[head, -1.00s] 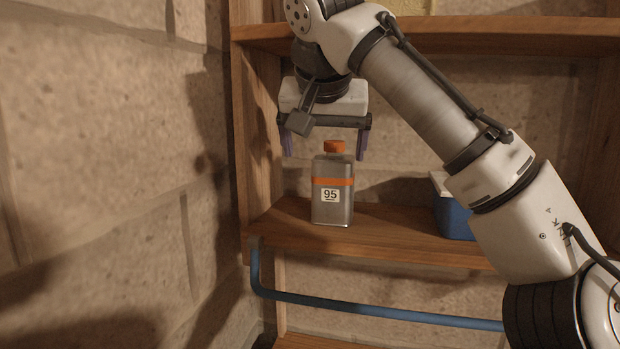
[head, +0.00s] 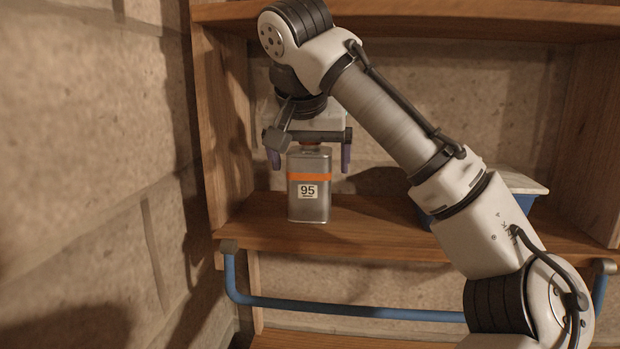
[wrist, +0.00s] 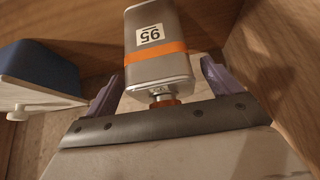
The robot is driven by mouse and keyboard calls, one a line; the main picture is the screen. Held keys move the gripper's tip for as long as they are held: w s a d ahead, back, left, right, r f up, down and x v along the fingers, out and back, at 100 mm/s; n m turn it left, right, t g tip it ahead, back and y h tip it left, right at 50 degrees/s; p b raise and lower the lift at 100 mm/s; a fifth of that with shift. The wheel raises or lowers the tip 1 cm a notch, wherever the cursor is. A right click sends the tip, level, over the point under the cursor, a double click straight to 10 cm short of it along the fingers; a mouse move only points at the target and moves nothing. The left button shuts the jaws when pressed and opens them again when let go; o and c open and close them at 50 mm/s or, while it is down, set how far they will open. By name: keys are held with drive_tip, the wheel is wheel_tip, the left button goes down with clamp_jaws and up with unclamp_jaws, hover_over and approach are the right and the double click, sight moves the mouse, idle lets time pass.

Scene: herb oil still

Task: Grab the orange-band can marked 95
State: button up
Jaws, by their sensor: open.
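The can marked 95 (head: 309,200) is a grey metal can with an orange band and a white label. It stands upright on the wooden shelf near its left end. My gripper (head: 308,163) is above it, pointing down, with its purple fingers open on either side of the can's top. In the wrist view the can (wrist: 158,68) lies between the two fingers (wrist: 161,85), with a gap on each side. The can's orange cap shows partly there, and the gripper hides most of it in the head view.
A blue box with a white lid (wrist: 38,75) stands to the right on the shelf (head: 370,225), partly behind my arm in the head view. A wooden side panel (head: 222,130) is close on the left. Another shelf is above, and a blue rail (head: 350,311) runs below the front edge.

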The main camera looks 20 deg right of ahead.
drive_tip(key=shift+w+f, duration=0.25)
drive_tip(key=shift+f, duration=0.2)
drive_tip(key=c, duration=1.3)
drive_tip(key=shift+c, duration=1)
drive_tip(key=shift+r, duration=0.1)
drive_tip(key=shift+d+r+p, duration=0.1)
drive_tip(key=shift+r+p, duration=0.05)
drive_tip(key=shift+p, duration=0.2)
